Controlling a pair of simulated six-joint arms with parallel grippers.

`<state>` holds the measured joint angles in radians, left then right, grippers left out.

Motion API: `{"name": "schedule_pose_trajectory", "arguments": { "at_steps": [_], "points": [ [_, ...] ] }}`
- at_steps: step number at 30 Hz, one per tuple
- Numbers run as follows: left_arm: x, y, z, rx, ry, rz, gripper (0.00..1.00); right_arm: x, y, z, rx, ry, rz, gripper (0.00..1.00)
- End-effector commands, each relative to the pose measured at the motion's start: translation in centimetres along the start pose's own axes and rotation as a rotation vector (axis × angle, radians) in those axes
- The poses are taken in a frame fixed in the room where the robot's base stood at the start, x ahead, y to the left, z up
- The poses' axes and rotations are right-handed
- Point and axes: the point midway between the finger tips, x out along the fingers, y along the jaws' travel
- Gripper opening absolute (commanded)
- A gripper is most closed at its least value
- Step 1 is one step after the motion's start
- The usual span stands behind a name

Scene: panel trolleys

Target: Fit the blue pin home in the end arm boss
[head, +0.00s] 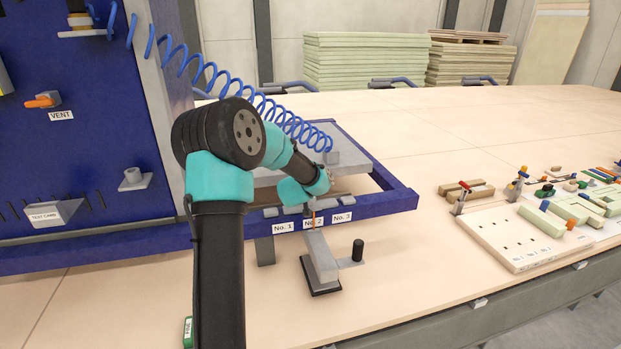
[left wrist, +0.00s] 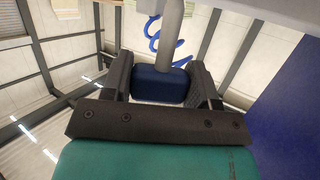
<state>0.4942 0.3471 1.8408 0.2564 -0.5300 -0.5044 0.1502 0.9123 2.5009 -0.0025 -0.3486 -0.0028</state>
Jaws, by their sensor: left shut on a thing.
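The blue pin (left wrist: 158,88) sits between the two black fingers of my left gripper (left wrist: 160,76) in the left wrist view. A pale grey round shaft (left wrist: 172,32) runs up from its blue head towards a pale surface at the top edge. I cannot tell whether the shaft's far end is inside a boss. In the head view my left arm reaches over the blue frame (head: 385,203), and its wrist hides the fingertips and the pin. I cannot make out the end arm boss for certain. My right gripper is not in view.
A grey stand with a black knob (head: 358,250) is below the No. 2 label (head: 313,222). A blue coiled hose (head: 225,82) hangs above the frame. A pale board with holes (head: 510,240) and small parts lie at right. The bench between is clear.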

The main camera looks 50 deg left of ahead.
Motion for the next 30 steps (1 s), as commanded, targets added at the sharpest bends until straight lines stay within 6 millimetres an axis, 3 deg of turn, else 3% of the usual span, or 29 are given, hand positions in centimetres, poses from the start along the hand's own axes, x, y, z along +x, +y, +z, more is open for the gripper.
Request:
{"name": "schedule_pose_trajectory", "arguments": {
  "at_steps": [30],
  "points": [
    [0.22,-0.03,0.7,-0.001,0.0,-0.001,0.28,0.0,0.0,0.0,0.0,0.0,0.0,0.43]
  ]
}}
